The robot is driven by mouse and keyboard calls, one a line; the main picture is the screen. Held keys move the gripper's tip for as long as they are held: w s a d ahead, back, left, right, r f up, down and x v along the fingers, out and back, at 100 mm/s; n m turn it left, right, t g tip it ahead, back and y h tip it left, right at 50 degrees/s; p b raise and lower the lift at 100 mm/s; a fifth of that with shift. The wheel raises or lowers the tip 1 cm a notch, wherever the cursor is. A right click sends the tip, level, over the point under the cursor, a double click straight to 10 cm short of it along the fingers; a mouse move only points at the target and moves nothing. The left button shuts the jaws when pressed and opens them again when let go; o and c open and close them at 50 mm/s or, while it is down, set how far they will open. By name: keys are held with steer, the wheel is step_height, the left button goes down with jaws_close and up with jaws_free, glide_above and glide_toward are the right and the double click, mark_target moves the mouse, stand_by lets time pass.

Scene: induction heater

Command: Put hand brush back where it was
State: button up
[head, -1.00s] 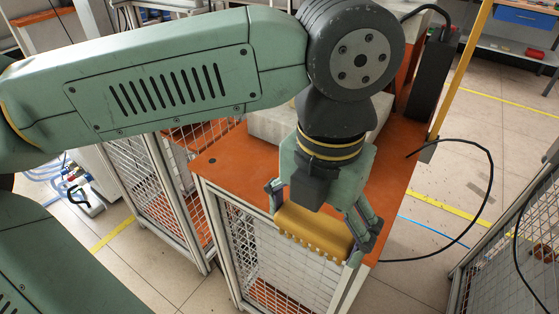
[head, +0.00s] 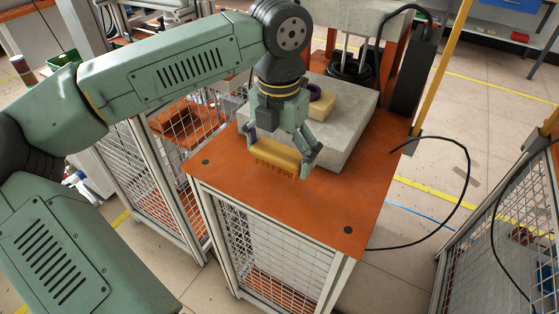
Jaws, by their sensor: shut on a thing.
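The hand brush (head: 276,158) is a yellow-brown block with short bristles along its lower edge. My gripper (head: 282,151) is shut on it, with one finger at each end of the block. The brush hangs with bristles downward over the orange tabletop (head: 300,211), in front of the grey machine block. I cannot tell whether the bristles touch the tabletop or hang just above it.
The grey machine base (head: 345,122) stands behind the brush, with a yellowish block (head: 322,104) and a dark purple ring (head: 314,92) on it. A black cable (head: 466,190) loops off the right side. The front of the tabletop is bare.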

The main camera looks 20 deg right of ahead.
mark_target(279, 168)
step_height(279, 168, down, 3)
steer(key=shift+s+f+p, duration=0.1)
steer(key=shift+s+p, duration=0.05)
steer(key=shift+p, duration=0.2)
steer(key=shift+f+b, duration=0.3)
steer(key=shift+b, duration=0.1)
steer(key=o, duration=0.8)
steer(key=shift+r, duration=0.1)
steer(key=shift+o, duration=0.2)
steer(key=shift+r, duration=0.1)
